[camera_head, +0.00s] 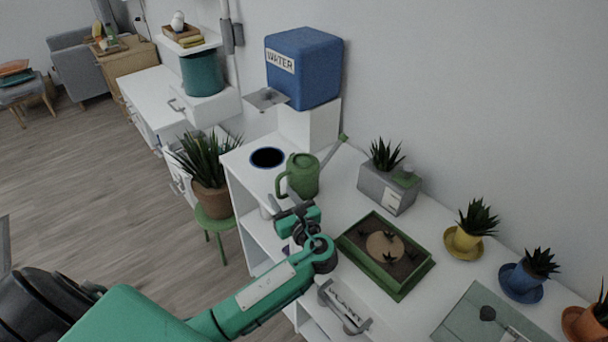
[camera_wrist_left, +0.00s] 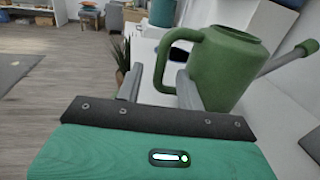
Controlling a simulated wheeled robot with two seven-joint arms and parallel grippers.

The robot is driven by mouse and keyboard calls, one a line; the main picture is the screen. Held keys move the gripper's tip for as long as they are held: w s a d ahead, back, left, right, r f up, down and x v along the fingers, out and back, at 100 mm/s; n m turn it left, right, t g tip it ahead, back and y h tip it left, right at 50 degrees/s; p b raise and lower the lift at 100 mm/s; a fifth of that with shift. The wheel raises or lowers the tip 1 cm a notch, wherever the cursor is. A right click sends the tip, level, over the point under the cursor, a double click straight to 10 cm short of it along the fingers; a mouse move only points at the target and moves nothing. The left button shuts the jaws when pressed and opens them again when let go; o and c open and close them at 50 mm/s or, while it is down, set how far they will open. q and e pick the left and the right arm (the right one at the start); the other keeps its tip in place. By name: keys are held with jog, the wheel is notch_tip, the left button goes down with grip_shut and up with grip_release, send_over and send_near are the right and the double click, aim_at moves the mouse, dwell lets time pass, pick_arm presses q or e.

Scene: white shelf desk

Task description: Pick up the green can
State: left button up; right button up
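The green can is a watering can (camera_head: 303,176) with a looped handle and a long spout. It stands upright on the white shelf desk (camera_head: 340,205). My left gripper (camera_head: 292,200) is just in front of the can, on its handle side. In the left wrist view, the can (camera_wrist_left: 225,68) fills the upper right. Its handle shows between the two spread fingers of my left gripper (camera_wrist_left: 158,84), which are not closed on it. The right finger partly covers the can's lower body. My right gripper is not in view.
A dark round spot (camera_head: 267,157) marks the desk left of the can. A blue water box (camera_head: 303,66) stands behind. A grey planter (camera_head: 387,188) and green-rimmed tray (camera_head: 385,254) are to the right. A potted plant (camera_head: 210,185) stands left of the desk.

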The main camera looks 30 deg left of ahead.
pick_arm(q)
jog(key=x, duration=0.5)
grip_shut()
jog(key=shift+r, duration=0.1)
